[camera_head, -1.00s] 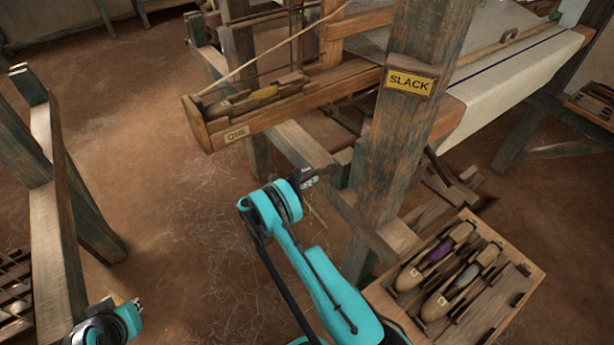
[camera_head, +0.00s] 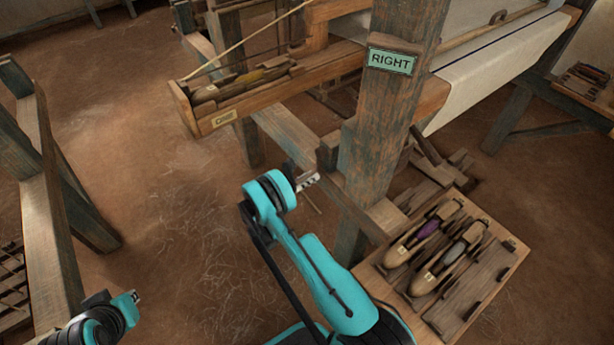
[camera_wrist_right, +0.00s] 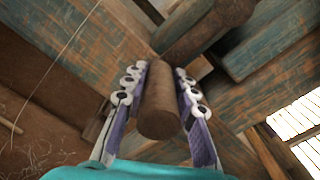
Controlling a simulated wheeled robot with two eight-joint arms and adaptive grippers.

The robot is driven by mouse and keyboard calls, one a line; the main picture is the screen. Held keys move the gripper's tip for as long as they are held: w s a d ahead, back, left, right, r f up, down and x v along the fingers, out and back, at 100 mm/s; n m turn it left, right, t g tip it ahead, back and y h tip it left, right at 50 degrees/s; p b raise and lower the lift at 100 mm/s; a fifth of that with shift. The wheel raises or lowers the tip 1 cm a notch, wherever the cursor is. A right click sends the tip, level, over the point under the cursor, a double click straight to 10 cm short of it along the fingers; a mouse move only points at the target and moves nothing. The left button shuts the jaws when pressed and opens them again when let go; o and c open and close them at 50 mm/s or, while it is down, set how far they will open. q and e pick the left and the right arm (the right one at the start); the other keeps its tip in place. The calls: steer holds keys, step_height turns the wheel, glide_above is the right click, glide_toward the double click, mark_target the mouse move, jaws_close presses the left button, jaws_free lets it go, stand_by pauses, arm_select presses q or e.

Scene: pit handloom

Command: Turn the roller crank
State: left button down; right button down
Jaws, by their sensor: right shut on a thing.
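My right gripper (camera_head: 308,181) is at the side of the loom post in the head view. In the right wrist view its two padded fingers (camera_wrist_right: 160,110) are shut on the round brown wooden handle of the roller crank (camera_wrist_right: 158,108), one finger on each side. The rest of the crank is hard to make out in the head view. The sign on the post (camera_head: 390,61) is green and reads RIGHT. Pale cloth (camera_head: 505,65) hangs over the beam to its right. My left gripper (camera_head: 134,297) is at the lower left, away from the loom; its fingers are too small to read.
A wooden tray (camera_head: 490,290) with shuttles stands right of my right arm. A long shuttle box (camera_head: 215,122) juts out left of the post. A timber frame (camera_head: 48,220) stands at the left. Open earthen floor (camera_head: 170,220) lies between it and the loom.

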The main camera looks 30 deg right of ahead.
steer(key=shift+s+d, duration=0.1)
steer(key=shift+s, duration=0.35)
steer(key=shift+r, duration=0.1)
steer(key=c, duration=1.2)
jaws_free()
steer(key=shift+s, duration=0.15)
steer(key=shift+a, duration=0.35)
steer(key=a, duration=1.1)
steer(key=shift+s+a, duration=0.15)
steer(key=shift+s, duration=0.25)
steer(key=shift+r, duration=0.1)
